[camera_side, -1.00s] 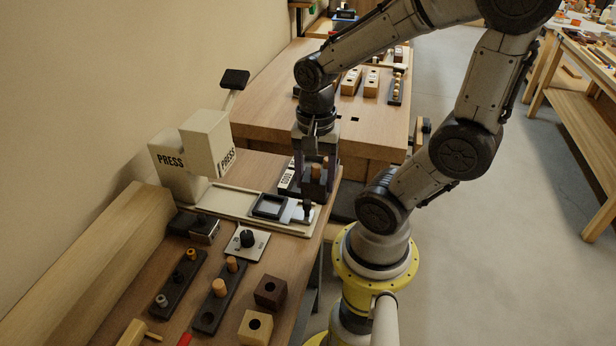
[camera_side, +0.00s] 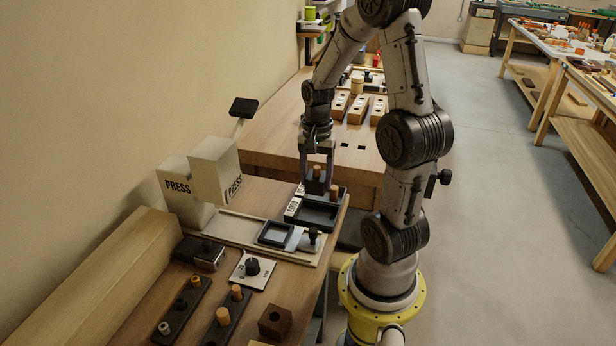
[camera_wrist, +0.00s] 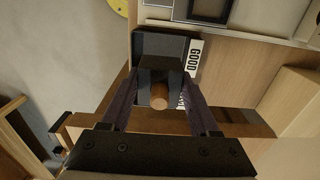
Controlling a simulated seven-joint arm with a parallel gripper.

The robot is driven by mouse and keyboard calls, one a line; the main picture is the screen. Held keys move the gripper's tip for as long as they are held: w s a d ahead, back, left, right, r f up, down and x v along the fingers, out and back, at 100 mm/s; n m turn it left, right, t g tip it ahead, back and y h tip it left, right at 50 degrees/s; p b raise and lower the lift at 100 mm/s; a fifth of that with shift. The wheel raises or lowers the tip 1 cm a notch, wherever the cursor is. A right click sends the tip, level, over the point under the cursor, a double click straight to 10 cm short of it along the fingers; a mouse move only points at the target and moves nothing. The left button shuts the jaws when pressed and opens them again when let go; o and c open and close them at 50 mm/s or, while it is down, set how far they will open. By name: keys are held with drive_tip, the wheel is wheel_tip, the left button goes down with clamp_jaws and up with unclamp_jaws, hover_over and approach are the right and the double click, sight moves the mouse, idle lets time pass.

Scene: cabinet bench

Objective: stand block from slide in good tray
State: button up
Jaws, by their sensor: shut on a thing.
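My gripper (camera_side: 318,184) is shut on a dark block (camera_side: 315,186) with a round wooden peg (camera_side: 317,171). The block and peg also show between the fingers in the wrist view (camera_wrist: 160,72). The good tray (camera_side: 318,225) is a shallow black tray with a white GOOD label (camera_side: 292,207). In the side view the block is at the tray's far end; in the wrist view it overlaps the tray (camera_wrist: 152,44). I cannot tell its exact height or whether it touches. The slide (camera_side: 296,238) has a black-framed nest (camera_side: 276,233) that looks empty.
A small brown upright piece (camera_side: 333,191) shows by the tray's far right corner; I cannot tell what it belongs to. The press (camera_side: 215,165) stands left of the slide. A black knob on a plate (camera_side: 252,267) and pegged racks (camera_side: 183,306) are nearer. Another bench lies beyond.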

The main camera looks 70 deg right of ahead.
drive_tip(key=shift+s+f, duration=0.1)
drive_tip(key=shift+f, duration=3)
drive_tip(key=shift+f, duration=1.95)
idle(1.0)
drive_tip(key=o, duration=1.4)
drive_tip(key=shift+o, duration=0.4)
drive_tip(key=shift+r, duration=3.55)
